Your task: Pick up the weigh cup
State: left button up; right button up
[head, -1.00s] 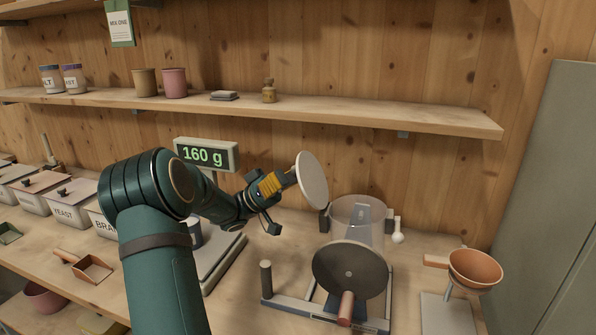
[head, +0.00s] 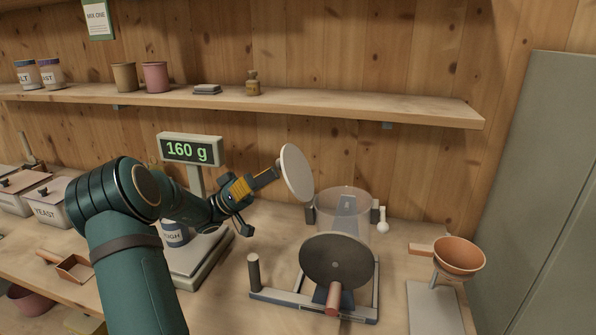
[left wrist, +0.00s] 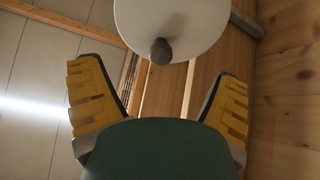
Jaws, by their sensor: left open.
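The weigh cup (head: 174,235) is a dark blue cup with a pale label ending in "EIGH". It stands upright on the scale (head: 212,262), partly hidden behind my left arm. My left gripper (head: 274,173), with yellow finger pads, is open and empty. It is above and right of the cup, pointing toward a round white lid (head: 296,172). In the left wrist view the lid (left wrist: 185,28) and its dark knob (left wrist: 161,51) lie beyond the spread fingers, with no contact visible. My right gripper is not in view.
The scale display (head: 188,150) reads 160 g. A clear mixer drum (head: 345,208) with a dark disc (head: 336,260) stands right of the scale. An orange funnel (head: 459,256) is at far right. Ingredient bins (head: 47,201) line the left; a shelf (head: 290,104) runs above.

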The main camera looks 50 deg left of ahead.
aim_at(176, 235)
jog(key=k, duration=1)
